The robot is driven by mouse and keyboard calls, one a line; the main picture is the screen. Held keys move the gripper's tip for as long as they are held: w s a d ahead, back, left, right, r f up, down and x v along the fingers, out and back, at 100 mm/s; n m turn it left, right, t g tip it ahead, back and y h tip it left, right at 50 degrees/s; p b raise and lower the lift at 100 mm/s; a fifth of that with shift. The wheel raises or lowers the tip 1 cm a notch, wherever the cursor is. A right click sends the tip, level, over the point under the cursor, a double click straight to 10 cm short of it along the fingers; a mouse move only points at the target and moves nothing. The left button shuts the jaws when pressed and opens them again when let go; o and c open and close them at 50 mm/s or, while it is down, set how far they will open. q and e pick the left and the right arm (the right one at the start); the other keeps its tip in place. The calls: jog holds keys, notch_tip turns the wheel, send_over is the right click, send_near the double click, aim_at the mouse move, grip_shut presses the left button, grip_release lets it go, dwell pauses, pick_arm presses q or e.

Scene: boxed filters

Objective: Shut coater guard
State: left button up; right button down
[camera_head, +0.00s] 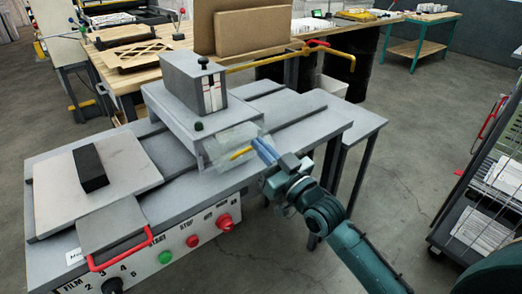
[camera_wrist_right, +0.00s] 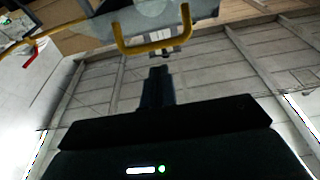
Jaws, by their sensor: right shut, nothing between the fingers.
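The coater is a grey bench machine (camera_head: 185,125) with a raised housing over its bed. Its guard is a clear panel (camera_head: 222,141) at the housing's right end, with a yellow handle (camera_head: 241,153). How far the guard is swung is hard to tell. My right gripper (camera_head: 263,150), with blue fingers, is shut and empty, its tips close to the handle. In the right wrist view the yellow U-shaped handle (camera_wrist_right: 155,47) lies just beyond the dark fingertips (camera_wrist_right: 160,69); contact cannot be told. My left gripper is not in view.
A black block (camera_head: 91,165) lies on the left plate. The front panel has a red-handled flap (camera_head: 112,225), a green button (camera_head: 165,257) and red knobs. A yellow bar (camera_head: 290,60) stands behind the machine. A wire rack (camera_head: 490,200) is at right, with open floor between.

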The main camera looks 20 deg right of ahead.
jog(key=shift+w+a+f, duration=0.1)
jog(key=shift+w+f, duration=0.15)
jog(key=shift+f, duration=0.3)
pick_arm(q)
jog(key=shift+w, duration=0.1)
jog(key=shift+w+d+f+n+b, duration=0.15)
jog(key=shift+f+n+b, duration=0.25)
jog(key=shift+b, duration=0.65)
pick_arm(e)
jog(key=shift+f+t, duration=0.3)
jog(key=shift+f, duration=0.1)
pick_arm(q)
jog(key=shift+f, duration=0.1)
